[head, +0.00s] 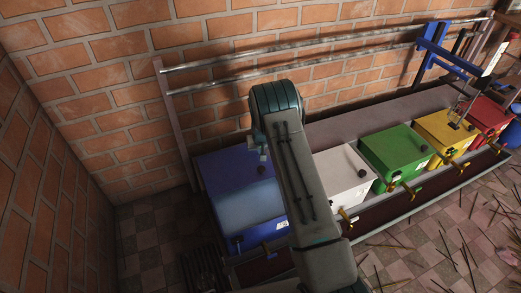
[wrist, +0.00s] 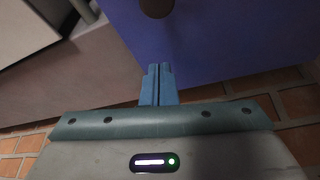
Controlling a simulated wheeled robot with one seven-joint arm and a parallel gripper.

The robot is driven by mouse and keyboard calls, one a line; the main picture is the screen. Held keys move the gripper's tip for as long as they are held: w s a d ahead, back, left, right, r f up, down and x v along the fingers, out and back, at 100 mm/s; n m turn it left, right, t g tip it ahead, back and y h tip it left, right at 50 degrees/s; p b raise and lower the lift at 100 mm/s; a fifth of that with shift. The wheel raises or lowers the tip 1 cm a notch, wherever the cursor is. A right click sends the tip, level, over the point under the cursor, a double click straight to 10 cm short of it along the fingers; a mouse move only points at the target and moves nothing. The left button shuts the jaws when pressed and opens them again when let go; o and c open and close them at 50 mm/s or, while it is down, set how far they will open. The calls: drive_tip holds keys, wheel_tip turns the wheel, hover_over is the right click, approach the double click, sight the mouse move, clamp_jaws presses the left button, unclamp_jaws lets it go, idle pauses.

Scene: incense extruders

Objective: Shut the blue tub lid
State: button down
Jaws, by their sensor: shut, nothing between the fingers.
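The blue tub (head: 258,238) stands at the left end of the row. Its dark blue lid (head: 222,170) lies toward the wall side, with a dark round knob (head: 262,170) on it. A lighter blue area shows between lid and tub front, and the lid looks partly raised; its exact angle is hard to tell. My gripper (head: 263,153) is at the lid's wall side, near the knob, partly covered by my arm. In the wrist view the fingers (wrist: 158,70) are shut and empty at the edge of the blue lid (wrist: 225,40); contact is unclear.
A white tub (head: 340,165), green tub (head: 395,148), yellow tub (head: 445,130) and red tub (head: 488,115) continue the row to the right. Metal rails (head: 330,58) run along the brick wall behind. A blue stand (head: 440,55) is at the far right.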

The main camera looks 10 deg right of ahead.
drive_tip(key=b+x, duration=0.1)
drive_tip(key=x, duration=0.3)
drive_tip(key=shift+f, duration=0.3)
drive_tip(key=shift+s+a+r+b, duration=0.1)
drive_tip(key=shift+s+b, duration=0.15)
drive_tip(key=shift+s, duration=0.75)
drive_tip(key=shift+s+r+b, duration=0.15)
drive_tip(key=shift+s+b, duration=0.05)
drive_tip(key=shift+s, duration=0.8)
